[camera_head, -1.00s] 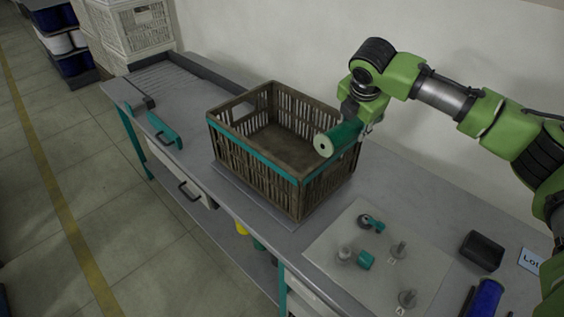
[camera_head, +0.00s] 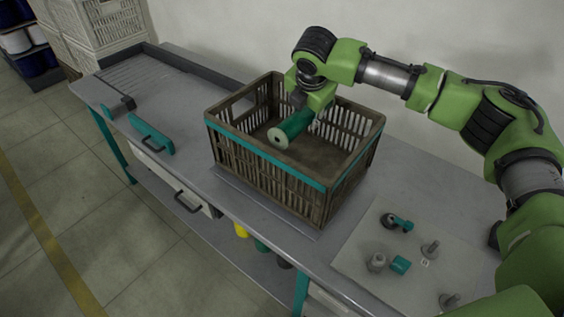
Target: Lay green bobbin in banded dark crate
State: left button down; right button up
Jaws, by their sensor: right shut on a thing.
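The green bobbin (camera_head: 290,129) has a pale end with a small hole and lies roughly level within the opening of the dark crate. My right gripper (camera_head: 311,108) is shut on the bobbin at its far end, coming from above and behind. I cannot tell whether the bobbin touches the crate floor. The banded dark crate (camera_head: 262,167) is brown and slatted with a teal band near its rim. It stands on the grey bench and looks otherwise empty. My left gripper is not in view.
The grey bench (camera_head: 190,100) runs across the view with a wall behind. A teal-handled tool (camera_head: 151,136) lies left of the crate. A pale mat (camera_head: 350,262) with pegs and small teal parts is at the front right. White crates (camera_head: 113,22) stand at the back left.

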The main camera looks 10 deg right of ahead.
jog(key=shift+f+b, duration=0.3)
jog(key=shift+f, duration=0.4)
jog(key=shift+d+f+b, duration=0.15)
jog(key=shift+f+b, duration=0.1)
jog(key=shift+b, duration=0.05)
jog(key=shift+s+f, duration=0.1)
jog(key=shift+f, duration=5.2)
jog(key=shift+p, duration=0.3)
